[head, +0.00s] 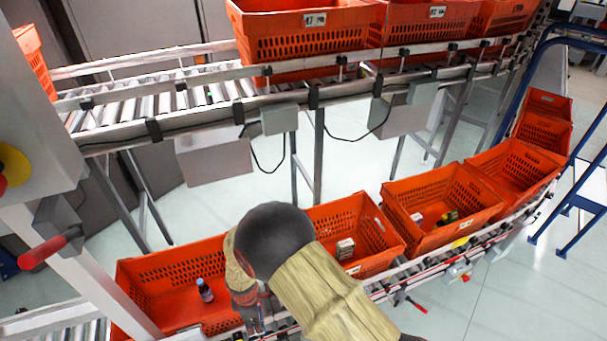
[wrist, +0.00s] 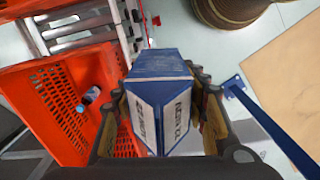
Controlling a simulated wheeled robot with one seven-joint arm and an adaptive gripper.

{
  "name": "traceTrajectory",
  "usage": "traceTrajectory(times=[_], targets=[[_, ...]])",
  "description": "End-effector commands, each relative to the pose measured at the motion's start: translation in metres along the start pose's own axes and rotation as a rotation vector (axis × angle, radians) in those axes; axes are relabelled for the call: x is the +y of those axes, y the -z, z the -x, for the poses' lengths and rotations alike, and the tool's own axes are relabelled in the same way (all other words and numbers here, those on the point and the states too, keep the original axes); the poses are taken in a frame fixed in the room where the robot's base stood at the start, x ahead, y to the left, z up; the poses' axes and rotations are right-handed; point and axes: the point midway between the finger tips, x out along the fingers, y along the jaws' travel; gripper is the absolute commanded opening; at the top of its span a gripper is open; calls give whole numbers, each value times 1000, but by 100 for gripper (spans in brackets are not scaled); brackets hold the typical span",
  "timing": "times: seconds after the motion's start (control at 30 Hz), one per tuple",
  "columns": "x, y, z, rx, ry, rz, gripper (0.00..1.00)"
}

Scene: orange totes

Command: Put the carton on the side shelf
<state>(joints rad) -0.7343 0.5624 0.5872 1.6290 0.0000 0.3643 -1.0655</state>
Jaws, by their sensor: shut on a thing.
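The carton (wrist: 160,85) is a blue box with white, lettered sides. In the wrist view it sits between the two fingers of my gripper (wrist: 162,100), which is shut on it. The carton is beside an orange tote, over the floor. In the head view my arm hides the carton and most of my gripper (head: 256,314). A flat, pale wooden surface (wrist: 283,75) shows at the right of the wrist view; I cannot tell for certain whether it is the side shelf.
An orange tote (head: 150,268) holds a small bottle (head: 205,290). Other totes (head: 448,179) on the lower conveyor hold small items. More totes (head: 310,45) stand on the upper conveyor. A blue metal bar (wrist: 270,128) runs between the carton and the wooden surface.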

Motion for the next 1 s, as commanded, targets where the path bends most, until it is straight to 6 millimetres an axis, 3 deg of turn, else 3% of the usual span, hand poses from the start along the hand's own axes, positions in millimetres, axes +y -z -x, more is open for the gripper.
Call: traceTrajectory(times=[0.57, 1.0], targets=[[-21, -16, 3, 3, -3, -443, 0], [4, -98, -34, 5, -4, -1029, 0]])
